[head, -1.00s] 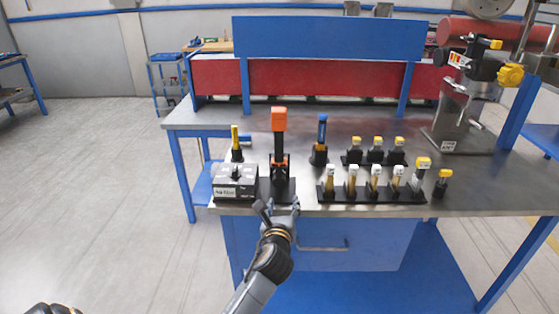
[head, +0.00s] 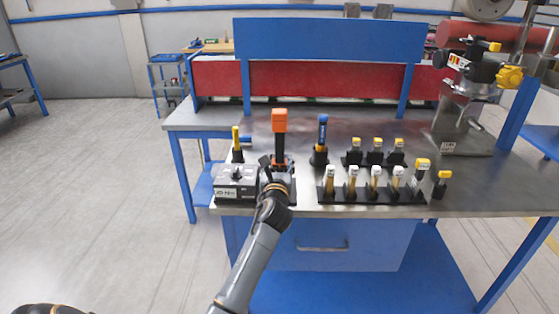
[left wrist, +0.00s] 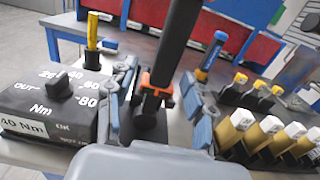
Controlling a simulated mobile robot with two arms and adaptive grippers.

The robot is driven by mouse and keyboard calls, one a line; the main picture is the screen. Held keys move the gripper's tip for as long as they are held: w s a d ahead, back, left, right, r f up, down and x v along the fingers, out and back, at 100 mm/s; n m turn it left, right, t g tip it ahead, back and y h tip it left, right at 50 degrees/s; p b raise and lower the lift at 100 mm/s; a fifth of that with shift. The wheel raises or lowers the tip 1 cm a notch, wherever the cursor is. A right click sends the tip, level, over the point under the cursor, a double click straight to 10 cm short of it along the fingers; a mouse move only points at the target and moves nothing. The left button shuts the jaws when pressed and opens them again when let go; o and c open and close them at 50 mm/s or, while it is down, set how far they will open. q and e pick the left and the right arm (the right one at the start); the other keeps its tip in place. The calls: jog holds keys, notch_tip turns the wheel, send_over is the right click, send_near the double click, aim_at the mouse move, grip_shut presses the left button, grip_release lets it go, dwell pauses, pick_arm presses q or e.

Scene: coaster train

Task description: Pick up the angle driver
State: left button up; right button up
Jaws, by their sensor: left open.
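The angle driver, which I take to be the orange and black tool (head: 280,121), stands upright at the table's front left. In the left wrist view its black shaft (left wrist: 178,45) rises with an orange collar low on it. My left gripper (head: 277,165) is at the driver's lower part and hides its base in the head view. In the left wrist view the left gripper (left wrist: 158,100) is open, with one finger on each side of the shaft and gaps showing. My right gripper is out of view.
A black torque box (head: 234,182) marked in Nm stands close left, with a yellow-handled tool (head: 236,140) behind it. A blue-handled tool (head: 322,133) stands to the right. Further right is a black rack (head: 345,198) of yellow and white pieces. A blue drawer (head: 330,240) is below.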

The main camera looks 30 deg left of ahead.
aim_at(280, 158)
pick_arm(q)
jog(key=x, duration=0.4)
jog(key=shift+w+d+f, duration=0.15)
jog(key=shift+w+f, duration=0.05)
jog(key=shift+w, duration=0.05)
grip_shut()
jog(key=shift+r, duration=0.35)
jog(key=shift+f, duration=0.1)
